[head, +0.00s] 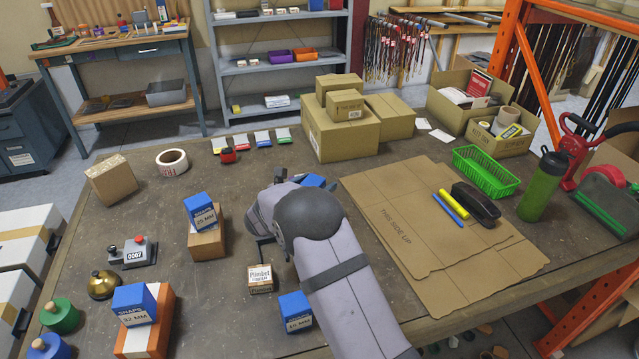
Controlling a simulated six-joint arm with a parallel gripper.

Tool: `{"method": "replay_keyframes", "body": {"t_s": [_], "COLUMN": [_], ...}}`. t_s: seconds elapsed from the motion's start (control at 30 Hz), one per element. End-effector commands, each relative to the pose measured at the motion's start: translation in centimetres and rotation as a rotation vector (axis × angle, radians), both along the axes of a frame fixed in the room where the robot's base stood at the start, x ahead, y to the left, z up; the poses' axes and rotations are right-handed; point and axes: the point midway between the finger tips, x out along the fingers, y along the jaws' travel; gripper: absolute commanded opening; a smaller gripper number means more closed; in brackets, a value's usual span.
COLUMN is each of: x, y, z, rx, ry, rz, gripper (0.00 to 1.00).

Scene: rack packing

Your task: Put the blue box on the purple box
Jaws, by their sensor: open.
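Several blue boxes show. One marked 25 MM (200,210) sits on a brown box (207,243). One marked 32 MM (134,304) sits on an orange and white box (158,326). One marked 19 MM (296,312) stands on the table left of my arm. Another blue thing (313,180) is partly hidden behind my arm. I see no purple box on the table; a purple bin (281,57) is on the back shelf. My gripper (268,242) is mostly hidden by my arm, low over the table's middle. It is open; I see nothing held in it.
A small labelled carton (260,279) stands just below the gripper in the picture. Cardboard sheets (420,235), a green basket (485,172) and a bottle (541,187) are to the right. Stacked cartons (342,133) are behind. A counter (133,253) and bell (103,285) are left.

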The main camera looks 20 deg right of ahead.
Motion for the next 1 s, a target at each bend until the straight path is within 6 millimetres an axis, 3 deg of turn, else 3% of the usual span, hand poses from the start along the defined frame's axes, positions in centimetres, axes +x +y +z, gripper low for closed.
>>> {"method": "replay_keyframes", "body": {"t_s": [0.5, 1.0], "x": [-5.7, -6.8], "y": [5.9, 6.8], "z": [2.5, 3.0], "rx": [0.0, -0.001], "ry": [-0.001, 0.0], "rz": [0.003, 0.0], "gripper": [0.58, 0.58]}}
